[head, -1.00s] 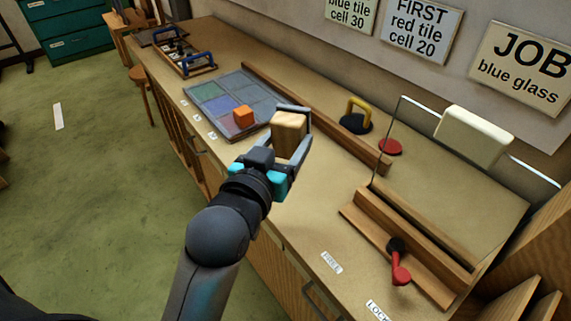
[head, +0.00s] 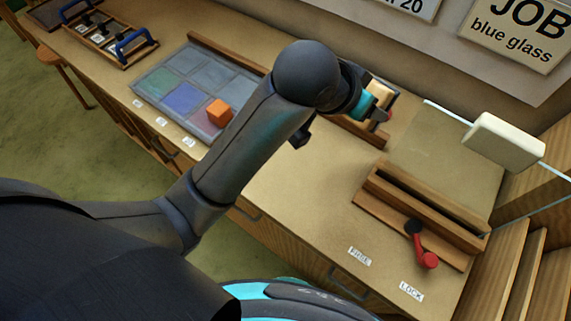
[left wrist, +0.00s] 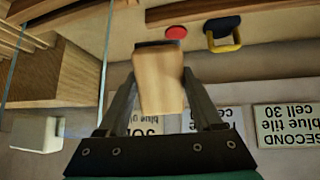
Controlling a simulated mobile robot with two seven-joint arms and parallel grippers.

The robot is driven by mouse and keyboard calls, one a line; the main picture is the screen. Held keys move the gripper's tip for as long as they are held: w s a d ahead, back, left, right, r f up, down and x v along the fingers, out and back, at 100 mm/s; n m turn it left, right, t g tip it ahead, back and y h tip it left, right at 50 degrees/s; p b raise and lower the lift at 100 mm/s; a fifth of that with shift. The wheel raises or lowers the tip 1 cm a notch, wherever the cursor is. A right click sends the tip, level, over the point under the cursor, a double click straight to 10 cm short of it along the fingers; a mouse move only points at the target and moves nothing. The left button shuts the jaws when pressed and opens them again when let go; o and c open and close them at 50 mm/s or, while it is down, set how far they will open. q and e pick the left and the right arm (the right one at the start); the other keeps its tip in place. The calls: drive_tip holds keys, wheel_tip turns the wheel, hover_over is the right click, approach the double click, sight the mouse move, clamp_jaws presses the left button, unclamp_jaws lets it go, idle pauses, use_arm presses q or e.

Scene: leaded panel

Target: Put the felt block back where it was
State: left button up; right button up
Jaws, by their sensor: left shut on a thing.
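The felt block, a pale wooden block with a dark layer on its far end, is held in my left gripper (left wrist: 160,75) and shows in the left wrist view (left wrist: 158,82). In the head view the block (head: 380,91) is partly hidden by my left gripper (head: 378,106), above the back of the bench. A red disc (left wrist: 176,32) lies on the bench beyond the block in the left wrist view, apart from it. My right gripper is not in view.
A glass sheet with a cream block (head: 503,141) on its top edge stands near the wooden clamp (head: 420,213) with its red lever (head: 428,259). A yellow-handled black cup (left wrist: 223,36) is beside the red disc. An orange cube (head: 219,112) sits on the tile panel (head: 160,75).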

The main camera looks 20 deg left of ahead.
use_arm(q)
drive_tip(key=s+g+y+p, duration=0.1)
drive_tip(key=s+m+g+p, duration=0.1)
drive_tip(key=g+p, duration=0.1)
drive_tip(key=shift+s+d+r+m+y, duration=0.2)
drive_tip(key=shift+d+m+y, duration=0.1)
drive_tip(key=shift+d+y, duration=0.1)
drive_tip(key=s+a+r+m+g+y+p, duration=0.1)
drive_tip(key=s+a+g+y+p, duration=0.15)
drive_tip(key=a, duration=0.35)
drive_tip(key=s+a+r+g+y+p, duration=0.1)
drive_tip(key=s+a+g+y+p, duration=0.2)
drive_tip(key=a, duration=0.4)
drive_tip(key=shift+h, duration=0.65)
drive_tip(key=f, duration=0.6)
drive_tip(key=f+b, duration=0.1)
drive_tip(key=f, duration=0.6)
drive_tip(key=w+f+b, duration=0.1)
drive_tip(key=f, duration=0.5)
drive_tip(key=shift+d+f, duration=0.2)
drive_tip(key=shift+f, duration=0.15)
drive_tip(key=o, duration=1.2)
drive_tip(key=shift+r, duration=0.1)
wheel_tip(320, 180, up, 12)
drive_tip(key=w+d, duration=0.1)
drive_tip(key=shift+w+p, duration=0.2)
drive_tip(key=shift+p, duration=0.25)
